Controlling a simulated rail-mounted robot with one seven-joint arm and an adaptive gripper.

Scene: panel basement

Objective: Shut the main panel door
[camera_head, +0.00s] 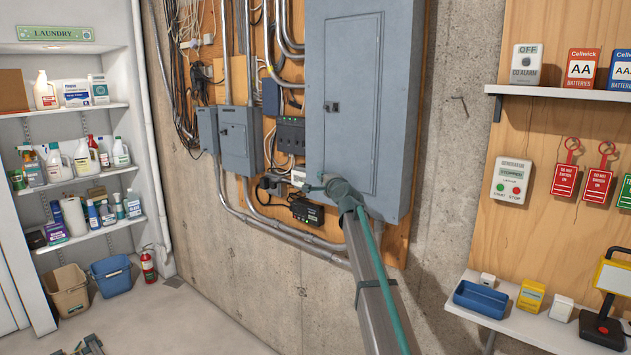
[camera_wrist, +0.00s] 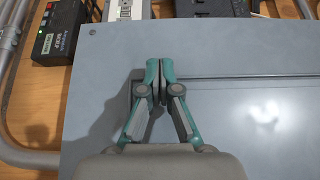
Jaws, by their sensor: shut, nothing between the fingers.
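The main panel (camera_head: 395,150) is a tall grey metal box on the wall in the head view. Its door (camera_head: 352,70) is a grey leaf with a small dark latch (camera_head: 332,107) on its left side. The door looks flush with the panel front, with no gap that I can make out. My gripper (camera_head: 318,181) is in front of the panel's lower left part, partly hidden by my wrist. In the wrist view my gripper (camera_wrist: 154,78) is shut and empty, over the grey panel front. The door's outlined edge (camera_wrist: 245,78) lies right of the fingers; whether they touch is unclear.
A smaller grey box (camera_head: 237,140) and conduits are left of the panel. A black box with green lights (camera_head: 306,211) is just below it and also in the wrist view (camera_wrist: 58,32). A shelf with a blue tray (camera_head: 481,299) stands at right.

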